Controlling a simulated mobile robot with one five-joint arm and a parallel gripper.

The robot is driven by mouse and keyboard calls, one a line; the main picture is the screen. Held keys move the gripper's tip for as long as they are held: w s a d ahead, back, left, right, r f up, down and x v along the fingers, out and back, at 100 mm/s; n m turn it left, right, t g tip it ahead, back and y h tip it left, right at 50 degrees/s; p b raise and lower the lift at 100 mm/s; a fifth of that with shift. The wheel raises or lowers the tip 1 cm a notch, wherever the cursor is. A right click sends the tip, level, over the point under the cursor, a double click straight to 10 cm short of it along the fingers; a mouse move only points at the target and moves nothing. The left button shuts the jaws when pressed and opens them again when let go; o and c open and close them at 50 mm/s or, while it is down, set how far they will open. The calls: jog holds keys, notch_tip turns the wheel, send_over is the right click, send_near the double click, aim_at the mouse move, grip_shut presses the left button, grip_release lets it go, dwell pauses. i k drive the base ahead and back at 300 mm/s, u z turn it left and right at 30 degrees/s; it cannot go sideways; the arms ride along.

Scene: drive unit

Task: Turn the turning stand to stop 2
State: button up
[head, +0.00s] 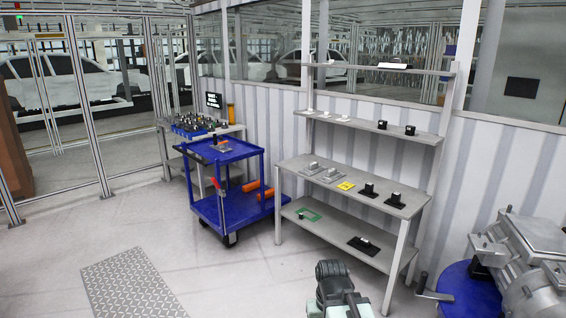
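The turning stand (467,292) is at the lower right in the head view. It shows as a blue round plate with a dark handle sticking out to the left, and the picture's edge cuts it off. A large grey motor-like drive unit (526,250) sits on it and hides much of the plate. No stop marks or numbers can be made out on it. Part of my own arm shows at the bottom centre, left of the stand and apart from it. My gripper fingers are not visible.
A grey shelf bench (405,208) with small black and grey parts stands behind, left of the stand. A blue cart (204,208) stands further left, with orange items on it. A metal tread plate (133,283) lies on the floor at lower left. The floor between is clear.

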aim_at(507, 277)
jog(key=z, duration=1.85)
jog(key=k, duration=0.55)
jog(key=u, duration=0.65)
jog(key=i, duration=1.65)
jog(key=u, duration=0.1)
